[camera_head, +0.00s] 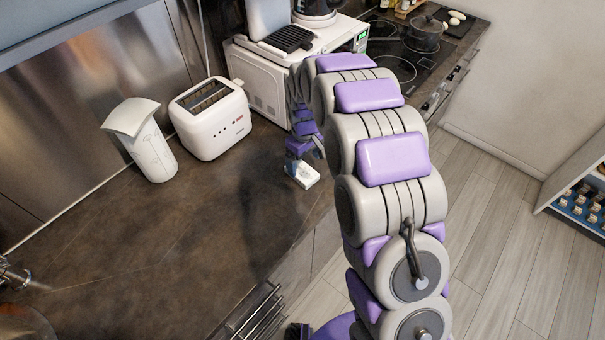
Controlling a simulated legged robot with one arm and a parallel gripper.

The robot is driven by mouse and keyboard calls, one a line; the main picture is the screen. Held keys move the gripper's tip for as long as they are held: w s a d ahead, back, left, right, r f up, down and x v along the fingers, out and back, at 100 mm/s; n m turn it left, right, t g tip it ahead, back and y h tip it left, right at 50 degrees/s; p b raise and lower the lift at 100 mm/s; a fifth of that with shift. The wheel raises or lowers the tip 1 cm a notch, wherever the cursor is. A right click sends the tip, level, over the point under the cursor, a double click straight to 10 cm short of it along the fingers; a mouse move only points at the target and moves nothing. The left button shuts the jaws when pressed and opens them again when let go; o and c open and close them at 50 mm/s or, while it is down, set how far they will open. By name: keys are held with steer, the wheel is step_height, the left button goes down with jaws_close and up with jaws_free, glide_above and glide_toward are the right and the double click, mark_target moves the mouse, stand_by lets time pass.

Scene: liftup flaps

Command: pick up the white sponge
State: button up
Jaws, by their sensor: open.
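The white sponge (307,175) is a small white block lying on the dark brown countertop (190,230), near its front edge. My gripper (298,163) points down at the sponge from just above and behind it. The jaws are open. The lower finger tips overlap the far left side of the sponge in the picture, and I cannot tell whether they touch it. My arm, grey with purple pads, covers the area to the right of the sponge.
A white toaster (211,125) and a white paper-towel-like container (149,150) stand at the back. A white microwave (262,88) is beyond the gripper. A pot (425,38) sits on the black stove (400,65). The counter's left and middle are clear.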

mark_target(301, 170)
steer(key=f, duration=0.2)
steer(key=f+b, duration=0.1)
steer(key=f, duration=0.1)
steer(key=shift+w+a, duration=0.15)
steer(key=shift+a, duration=0.25)
steer(key=shift+a+f, duration=0.2)
steer(key=shift+a, duration=0.1)
steer(key=shift+d+r, duration=0.1)
steer(key=shift+d, duration=0.3)
steer(key=c, duration=0.6)
steer(key=shift+a, duration=0.25)
steer(key=c, duration=0.5)
steer(key=shift+r, duration=0.45)
step_height(301, 170, up, 3)
steer(key=shift+d+f+p, duration=0.1)
steer(key=shift+p, duration=0.55)
steer(key=s+a+p, duration=0.1)
steer(key=s, duration=0.4)
steer(key=s+a+p, duration=0.1)
steer(key=s, duration=0.4)
steer(key=s+a+r, duration=0.1)
steer(key=s, duration=0.4)
steer(key=shift+s+r+p, duration=0.1)
steer(key=shift+s+p, duration=0.3)
